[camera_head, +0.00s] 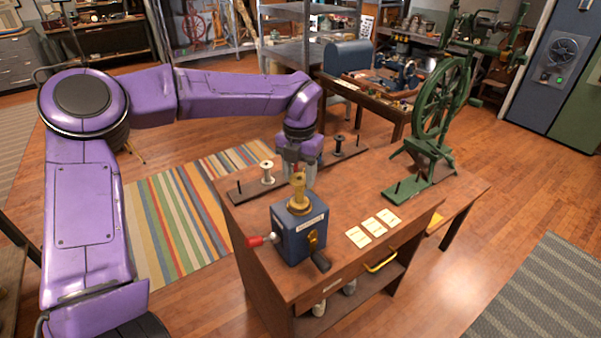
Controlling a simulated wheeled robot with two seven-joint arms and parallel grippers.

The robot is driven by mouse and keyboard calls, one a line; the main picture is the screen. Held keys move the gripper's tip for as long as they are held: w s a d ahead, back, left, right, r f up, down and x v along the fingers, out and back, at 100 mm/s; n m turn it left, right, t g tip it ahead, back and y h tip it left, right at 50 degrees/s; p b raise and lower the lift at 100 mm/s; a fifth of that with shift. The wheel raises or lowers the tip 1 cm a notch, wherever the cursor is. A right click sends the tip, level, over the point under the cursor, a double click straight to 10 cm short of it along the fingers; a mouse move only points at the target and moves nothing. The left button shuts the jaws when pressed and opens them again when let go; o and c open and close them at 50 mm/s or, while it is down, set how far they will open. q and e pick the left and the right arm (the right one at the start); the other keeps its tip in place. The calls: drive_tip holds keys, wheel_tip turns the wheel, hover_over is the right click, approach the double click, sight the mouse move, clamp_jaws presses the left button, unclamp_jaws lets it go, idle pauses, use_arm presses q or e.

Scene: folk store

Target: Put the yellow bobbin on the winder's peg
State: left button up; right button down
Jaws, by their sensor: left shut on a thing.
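The blue winder (299,233) stands on the wooden workbench, with a red-knobbed handle at its left side. The yellow bobbin (299,192) is upright at the winder's top. Its lower end looks to be at the winder's top face; the peg is hidden, so I cannot tell how far it is seated. My left gripper (300,168) points down right at the bobbin's upper part and is shut on it; the finger contact is partly hidden. My right gripper is not in view.
A pale bobbin (267,172) stands on a dark peg rack behind the winder; another bobbin (338,146) stands farther back. Labelled cards (373,227) lie right of the winder. A green spinning wheel (438,110) stands at the bench's far right. The bench's front right is clear.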

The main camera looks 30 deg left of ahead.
use_arm(q)
drive_tip(key=o, duration=0.8)
drive_tip(key=shift+r, duration=0.1)
wheel_tip(320, 180, up, 10)
drive_tip(key=shift+r+b, duration=0.2)
drive_tip(key=shift+b, duration=0.45)
